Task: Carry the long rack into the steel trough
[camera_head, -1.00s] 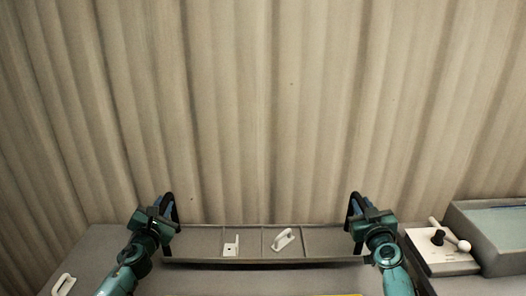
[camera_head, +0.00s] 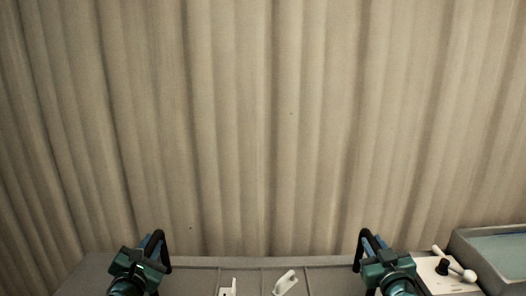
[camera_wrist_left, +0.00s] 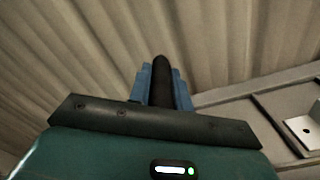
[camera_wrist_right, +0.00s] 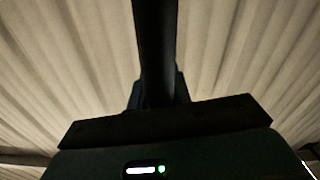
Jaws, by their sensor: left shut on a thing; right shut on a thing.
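The long rack (camera_head: 195,278) is a grey divided tray low in the head view, its near side cut off by the bottom edge. It has a black loop handle at each end and carries a white bracket (camera_head: 228,288) and a white hook-like piece (camera_head: 285,283). My left gripper (camera_head: 148,246) is shut on the left handle; blue finger pads grip the black bar in the left wrist view (camera_wrist_left: 163,85). My right gripper (camera_head: 369,244) is shut on the right handle, a dark bar in the right wrist view (camera_wrist_right: 155,60). I cannot identify the steel trough for certain.
At the right edge stands a grey-walled tank (camera_head: 470,246) with a pale blue-green surface inside. Between it and my right gripper is a white box (camera_head: 440,284) with a black knob and a white ball lever. A pleated curtain (camera_head: 265,120) fills the back.

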